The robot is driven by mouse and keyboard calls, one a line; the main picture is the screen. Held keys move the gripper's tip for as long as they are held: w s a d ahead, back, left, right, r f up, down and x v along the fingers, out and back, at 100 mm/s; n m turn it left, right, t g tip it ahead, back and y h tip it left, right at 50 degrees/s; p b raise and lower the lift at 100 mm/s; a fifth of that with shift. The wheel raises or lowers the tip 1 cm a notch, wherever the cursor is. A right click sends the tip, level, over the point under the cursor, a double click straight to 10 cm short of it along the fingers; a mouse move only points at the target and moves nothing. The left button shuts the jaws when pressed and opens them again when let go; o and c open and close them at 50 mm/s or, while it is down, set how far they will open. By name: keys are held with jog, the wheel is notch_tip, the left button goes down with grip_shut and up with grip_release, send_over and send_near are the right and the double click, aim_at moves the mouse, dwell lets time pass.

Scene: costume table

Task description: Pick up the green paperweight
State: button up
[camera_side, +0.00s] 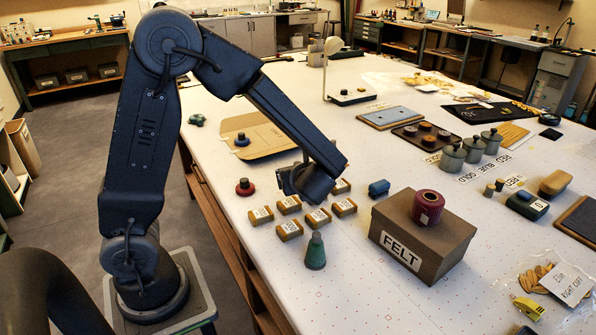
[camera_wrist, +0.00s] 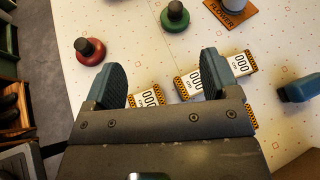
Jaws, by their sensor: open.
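The green paperweight (camera_wrist: 175,18), a round green base with a dark knob, stands on the white table near the top of the wrist view. In the side view I cannot make it out; my arm may hide it. My gripper (camera_wrist: 161,78) is open and empty, its fingers wide apart. In the wrist view the paperweight lies beyond the fingertips, between the two fingers sideways. In the side view my gripper (camera_side: 300,182) hangs low over the small labelled boxes.
A red paperweight (camera_wrist: 90,51) stands left of the green one; a FLOWER plaque (camera_wrist: 232,13) lies right of it. Labelled boxes (camera_side: 318,219) cluster around and below my gripper. A blue object (camera_side: 379,188) and the FELT box (camera_side: 420,238) stand to the right, a green cone (camera_side: 315,252) in front.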

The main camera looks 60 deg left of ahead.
jog(key=shift+w+a+f+m+t, duration=0.1)
jog(key=shift+w+f+m+t, duration=0.3)
jog(key=shift+w+m, duration=0.5)
jog(key=shift+y, duration=0.3)
jog(key=x, duration=1.3)
jog(key=shift+w+a+f, duration=0.2)
jog(key=shift+w+f, duration=0.05)
jog(key=shift+f, duration=0.05)
jog(key=shift+c, duration=0.3)
jog(key=c, duration=1.1)
jog(key=shift+r, duration=0.2)
